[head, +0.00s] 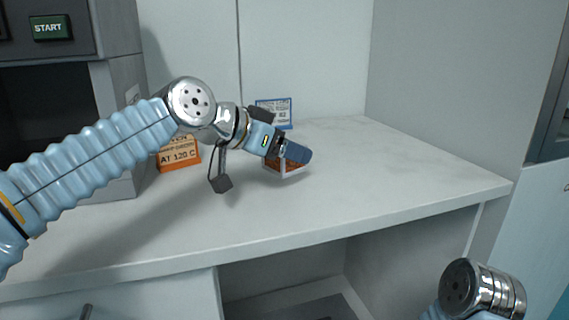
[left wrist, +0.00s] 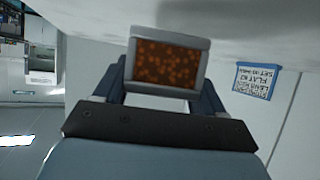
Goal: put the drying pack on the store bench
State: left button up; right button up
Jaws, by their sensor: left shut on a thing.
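My left gripper (head: 292,154) reaches in from the left over the white bench (head: 400,170). It is shut on the drying pack (head: 285,169), a small pack with a pale frame and an orange-brown face, partly hidden by the fingers in the head view. In the left wrist view the pack (left wrist: 168,64) shows between the two fingers, its orange-speckled face toward the camera. The pack is at or just above the bench top; I cannot tell whether it touches. My right arm shows at the lower right of the head view, its gripper out of frame.
An orange sign reading "AT 120 C" (head: 179,153) stands by a grey machine with a START button (head: 50,27) at the left. A blue-edged sign (head: 274,112) is behind my gripper. The bench's right part is clear. An open space lies below the bench top.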

pick_arm(q)
jog(key=shift+s+f, duration=0.15)
jog(key=shift+f, duration=1.1)
jog(key=shift+f+b, duration=0.15)
jog(key=shift+b, duration=0.15)
jog(key=o, duration=1.1)
jog(key=shift+r+p, duration=0.3)
jog(key=b+v, duration=0.1)
jog(key=v, duration=1.1)
jog(key=shift+f, duration=0.15)
